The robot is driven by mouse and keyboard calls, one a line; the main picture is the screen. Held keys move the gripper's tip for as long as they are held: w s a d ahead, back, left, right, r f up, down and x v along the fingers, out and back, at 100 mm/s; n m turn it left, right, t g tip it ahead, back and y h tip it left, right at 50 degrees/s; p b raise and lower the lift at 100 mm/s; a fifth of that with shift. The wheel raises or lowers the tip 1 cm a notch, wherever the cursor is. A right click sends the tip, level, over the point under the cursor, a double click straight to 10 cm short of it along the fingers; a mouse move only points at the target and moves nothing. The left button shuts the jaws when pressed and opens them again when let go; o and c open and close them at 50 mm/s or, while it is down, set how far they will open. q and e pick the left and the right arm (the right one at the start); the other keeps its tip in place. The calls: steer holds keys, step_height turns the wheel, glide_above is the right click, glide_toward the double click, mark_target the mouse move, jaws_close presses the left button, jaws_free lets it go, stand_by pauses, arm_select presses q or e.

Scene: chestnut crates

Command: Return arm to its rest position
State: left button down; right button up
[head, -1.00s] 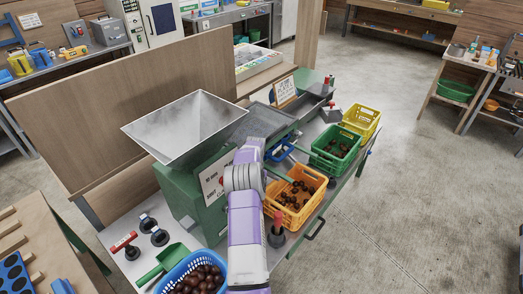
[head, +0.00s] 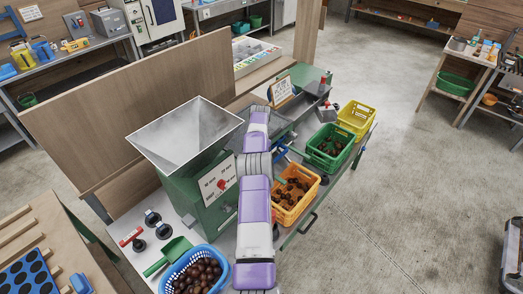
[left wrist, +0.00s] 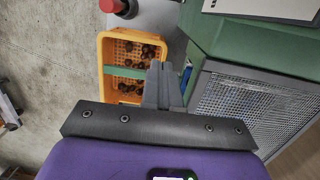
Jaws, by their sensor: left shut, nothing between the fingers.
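My left arm (head: 256,205) reaches up from the bottom middle of the head view, over the work table beside the green machine. Its gripper is hidden behind the arm's far end there. In the left wrist view my left gripper (left wrist: 163,75) has its grey fingers together with nothing between them. It points towards the orange crate (left wrist: 105,70), which holds several chestnuts, and the fingers overlap the crate's right side in the picture. My right gripper is not in view.
The green machine with its metal hopper (head: 185,135) stands left of my arm. Orange (head: 291,219), green (head: 345,163) and yellow (head: 356,118) crates line the table's right side. A blue basket (head: 171,281) of chestnuts is at the front. Open floor lies right.

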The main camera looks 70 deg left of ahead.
arm_select(q)
steer(key=shift+w+a+r+p, duration=0.15)
steer(key=shift+r+p, duration=0.15)
steer(key=shift+r, duration=0.25)
steer(key=w+d+f+m+t+b, duration=0.1)
steer(key=w+d+f+b, duration=0.1)
steer(key=w+d+f, duration=1.15)
steer(key=w+d+f+m+h+b, duration=0.15)
steer(key=d+f, duration=0.25)
steer(key=d, duration=0.4)
steer(key=w+d+f+n, duration=0.1)
steer(key=w+d+f, duration=0.2)
steer(key=d, duration=0.6)
steer(key=s+d+f+m+t+h+b, duration=0.1)
steer(key=s+d+f, duration=0.1)
steer(key=d, duration=0.9)
steer(key=s+d+f+b, duration=0.2)
steer(key=s+d, duration=0.1)
steer(key=d, duration=0.7)
steer(key=s+d+r+b, duration=0.1)
steer(key=s+d, duration=1)
steer(key=s, duration=0.1)
steer(key=shift+d+r+h, duration=0.35)
steer(key=shift+r, duration=0.05)
